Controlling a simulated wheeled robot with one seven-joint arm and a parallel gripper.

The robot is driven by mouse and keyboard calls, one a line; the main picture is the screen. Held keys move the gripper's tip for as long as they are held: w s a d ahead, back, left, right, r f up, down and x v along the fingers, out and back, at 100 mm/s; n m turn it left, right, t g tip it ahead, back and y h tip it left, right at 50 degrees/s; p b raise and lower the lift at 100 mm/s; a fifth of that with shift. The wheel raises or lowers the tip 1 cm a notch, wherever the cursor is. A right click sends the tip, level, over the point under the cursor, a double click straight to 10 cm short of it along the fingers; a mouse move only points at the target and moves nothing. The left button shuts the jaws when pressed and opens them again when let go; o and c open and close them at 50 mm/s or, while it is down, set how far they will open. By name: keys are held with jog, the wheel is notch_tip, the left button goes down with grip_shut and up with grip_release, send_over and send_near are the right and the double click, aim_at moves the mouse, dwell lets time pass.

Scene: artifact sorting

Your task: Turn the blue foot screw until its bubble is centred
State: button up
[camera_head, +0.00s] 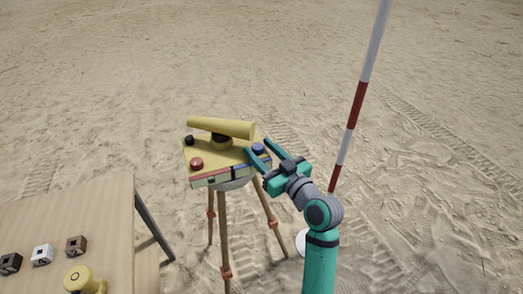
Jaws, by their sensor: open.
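The yellow survey instrument (217,155) with its telescope (221,127) stands on a wooden tripod (223,235) near the middle of the head view. The blue foot screw (258,149) is at the right corner of its plate. A red screw (196,163) is at the front left and a black one (190,139) at the back left. My gripper (257,147) is open, its two teal fingers reaching left on either side of the blue screw. I cannot tell whether they touch it. The bubbles are too small to read.
A wooden table (110,215) at the lower left holds several small marked blocks (42,254) and a yellow object (84,280). A red and white pole (356,105) stands right of my arm. Sandy ground around is open.

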jog(key=c, duration=1.1)
jog(key=shift+o, duration=0.2)
jog(key=shift+h, duration=0.3)
jog(key=shift+s+a+m+t+h, duration=0.1)
jog(key=shift+a+m+t+h, duration=0.1)
jog(key=shift+m+t+h, duration=0.35)
jog(key=shift+s+a+m+t+h, duration=0.15)
jog(key=shift+m+t+h, duration=0.2)
jog(key=shift+m+h, duration=0.4)
jog(key=m+h, duration=0.1)
jog(key=h, duration=0.1)
jog(key=m+t+h, duration=0.1)
jog(key=h, duration=0.1)
jog(key=shift+a+m+h, duration=0.3)
jog(key=shift+a, duration=0.05)
jog(key=shift+w+a+m+h, duration=0.15)
jog(key=shift+m+h, duration=0.75)
jog(key=shift+h, duration=0.5)
jog(key=shift+s+a+m+h, duration=0.1)
jog(key=shift+m+h, duration=0.8)
jog(key=shift+h, duration=0.5)
jog(key=shift+m+g+h, duration=0.3)
jog(key=shift+m+h, duration=0.1)
jog(key=shift+h, duration=0.2)
